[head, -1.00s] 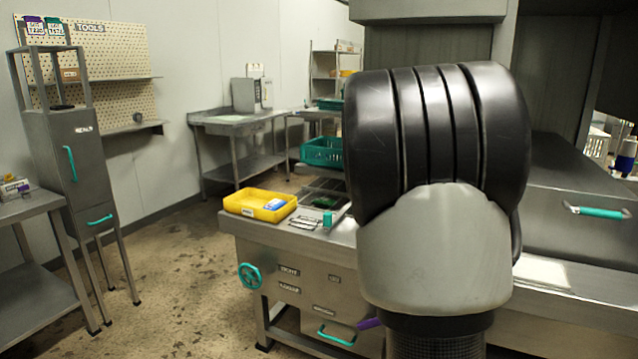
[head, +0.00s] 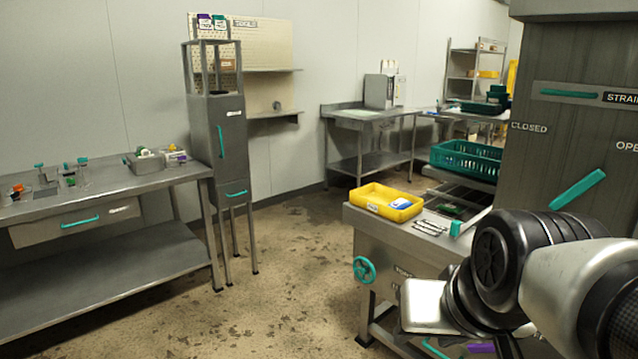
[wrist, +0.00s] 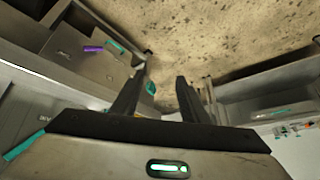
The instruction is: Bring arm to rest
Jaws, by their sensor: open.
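My gripper (wrist: 157,85) shows in the wrist view with its two dark fingers apart and nothing between them. Beyond the fingers is speckled floor (wrist: 215,40). In the head view my arm (head: 565,275) is folded low at the right, in front of the steel bench (head: 376,232). I cannot make out the fingertips in that view.
A yellow tray (head: 372,207) and small metal tools (head: 430,228) lie on the bench, beside a teal crate (head: 465,172). A teal handwheel (head: 364,270) sticks out of its side. A side table (head: 100,192) and a tall cabinet (head: 220,140) stand left. Floor between is clear.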

